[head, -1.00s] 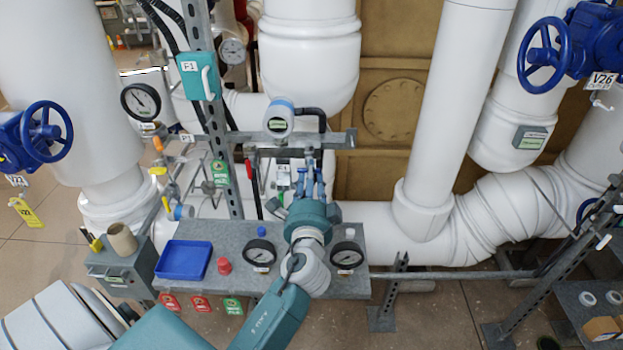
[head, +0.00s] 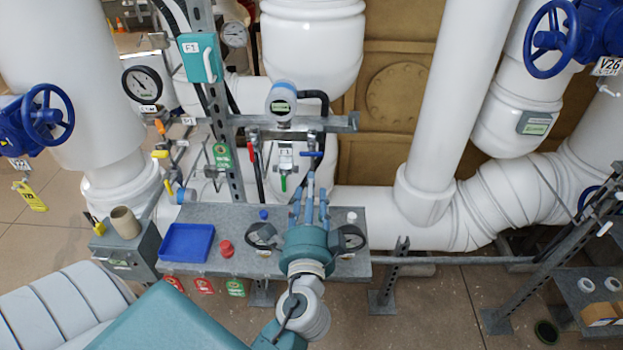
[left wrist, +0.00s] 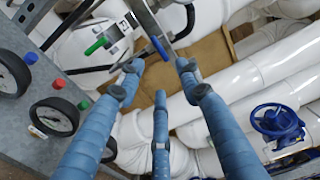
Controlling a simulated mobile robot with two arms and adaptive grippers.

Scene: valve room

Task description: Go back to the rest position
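My left gripper (head: 310,198) is in the middle of the head view, above the grey shelf (head: 222,215), with its blue fingers pointing away toward the valve manifold. In the left wrist view its fingers (left wrist: 160,85) are spread apart with nothing between them. The fingers are apart from the small green-handled valve (head: 284,172) and the blue-handled valve (head: 312,153) behind them. My left gripper partly hides two black gauges (head: 262,236) on the shelf. My right gripper is not in view.
A blue tray (head: 188,242) and a red cap (head: 226,248) sit on the shelf. A grey box with a cardboard roll (head: 125,222) stands at its left. Large white pipes (head: 455,100) and blue handwheels (head: 48,118) surround the shelf. Floor shows at lower right.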

